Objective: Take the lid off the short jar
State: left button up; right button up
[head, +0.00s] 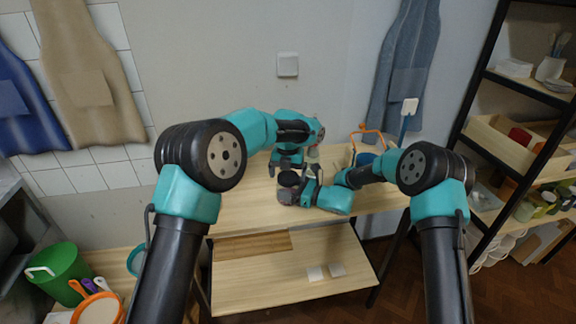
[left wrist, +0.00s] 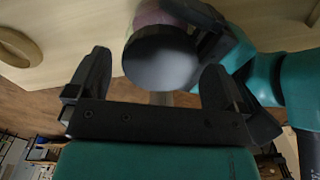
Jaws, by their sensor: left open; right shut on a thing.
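The short jar (head: 287,197) is a small purplish-pink pot with a dark round lid (head: 288,179) on the wooden table. In the left wrist view the lid (left wrist: 160,62) faces the camera, with part of the pink jar (left wrist: 153,16) behind it. My right gripper (head: 300,190) is shut on the jar from the right; its dark fingers (left wrist: 203,22) also show in the left wrist view. My left gripper (head: 287,163) is open just behind the jar, its fingers spread either side of the lid in the left wrist view. I cannot tell whether they touch it.
A blue pot (head: 366,158) and an orange-handled thing (head: 368,130) stand on the table to the right. A pale ring-shaped thing (left wrist: 18,46) lies at the left wrist view's edge. A loaded shelf (head: 525,90) is at the right; a green bucket (head: 55,270) is lower left.

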pick_arm(q)
jog(key=shift+f, duration=0.35)
jog(key=shift+c, duration=0.3)
